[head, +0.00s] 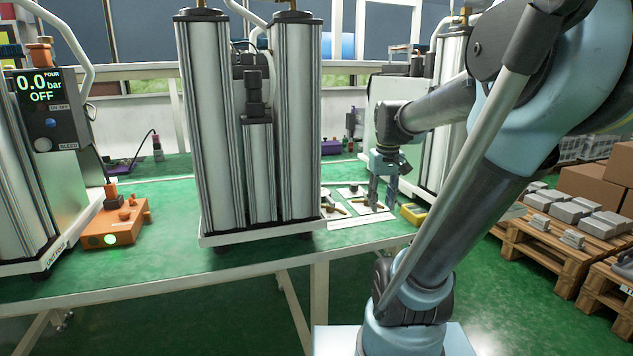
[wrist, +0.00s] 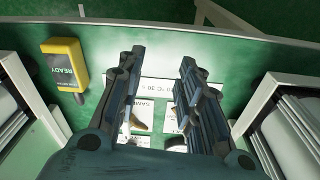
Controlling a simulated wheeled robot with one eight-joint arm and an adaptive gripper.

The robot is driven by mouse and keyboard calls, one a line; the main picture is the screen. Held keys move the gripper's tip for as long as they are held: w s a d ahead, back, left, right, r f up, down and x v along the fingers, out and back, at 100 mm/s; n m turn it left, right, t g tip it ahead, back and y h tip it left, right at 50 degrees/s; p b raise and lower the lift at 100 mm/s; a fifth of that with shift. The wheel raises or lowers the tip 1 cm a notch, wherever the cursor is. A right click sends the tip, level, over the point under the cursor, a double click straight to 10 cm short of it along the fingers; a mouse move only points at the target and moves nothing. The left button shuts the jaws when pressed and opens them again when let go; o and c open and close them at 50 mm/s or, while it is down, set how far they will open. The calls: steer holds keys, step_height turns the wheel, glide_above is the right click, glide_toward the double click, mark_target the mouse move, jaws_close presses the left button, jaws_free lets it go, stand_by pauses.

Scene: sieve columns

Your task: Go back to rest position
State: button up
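My gripper (head: 382,192) is at the end of my arm, above the green bench top to the right of the middle sieve column. In the wrist view my gripper (wrist: 160,92) points down with its two fingers apart and nothing between them. Below the fingers lies a white labelled card (wrist: 152,88) with small brass-coloured parts. The card (head: 345,222) also shows in the head view, partly hidden behind the gripper. Whether the fingertips touch anything cannot be told.
The middle column (head: 284,130) stands close left of my gripper, another column (head: 452,90) behind it. A yellow device (wrist: 64,64) reading READY lies on the bench. An orange unit (head: 112,232) sits at the left. Pallets with boxes (head: 555,235) stand on the floor at right.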

steer(key=s+f+m+t, duration=0.1)
steer(key=s+f, duration=1)
steer(key=s, duration=0.2)
steer(key=shift+f+m, duration=0.3)
steer(key=shift+f, duration=0.1)
steer(key=shift+w+f, duration=0.2)
steer(key=shift+w, duration=0.25)
